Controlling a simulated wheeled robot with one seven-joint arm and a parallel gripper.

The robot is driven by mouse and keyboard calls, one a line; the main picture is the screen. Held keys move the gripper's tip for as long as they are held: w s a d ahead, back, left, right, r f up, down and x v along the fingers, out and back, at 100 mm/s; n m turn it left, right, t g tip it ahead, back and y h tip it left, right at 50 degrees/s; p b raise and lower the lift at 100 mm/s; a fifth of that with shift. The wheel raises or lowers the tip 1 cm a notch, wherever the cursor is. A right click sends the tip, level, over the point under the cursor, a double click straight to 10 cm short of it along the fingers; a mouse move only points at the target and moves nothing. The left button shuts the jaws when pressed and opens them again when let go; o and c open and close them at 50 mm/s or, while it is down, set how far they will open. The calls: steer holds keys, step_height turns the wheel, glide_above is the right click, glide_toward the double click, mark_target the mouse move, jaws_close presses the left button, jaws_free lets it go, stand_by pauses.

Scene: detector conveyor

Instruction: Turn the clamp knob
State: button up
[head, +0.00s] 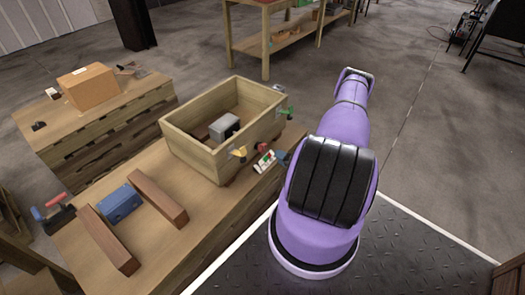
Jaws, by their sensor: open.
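A wooden box (190,150) stands open on the workbench, with a grey block (224,128) inside. A small yellow and green fitting (239,153) is at its near right corner, and a green and red fitting (285,112) is on its right side. These look like clamps, but they are too small to tell which part is a knob. Small red and dark pieces (261,150) show beside the near corner. My purple arm rises at the right, apart from the box. My gripper is not visible.
A blue block (121,204) lies between two brown bars (108,240) (158,199) on the workbench. A red-and-blue-handled tool (53,214) is at its left edge. A second wooden bench (90,128) holds a cardboard box (88,87).

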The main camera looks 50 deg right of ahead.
mark_target(264, 149)
steer(key=w+n, duration=0.3)
steer(key=n, duration=0.4)
steer(key=w+a+n, duration=0.1)
steer(key=w+n, duration=0.3)
steer(key=n, duration=0.4)
steer(key=w+n, duration=0.4)
steer(key=n, duration=0.4)
steer(key=shift+a+r, duration=0.2)
steer(key=shift+a, duration=0.05)
steer(key=c, duration=0.9)
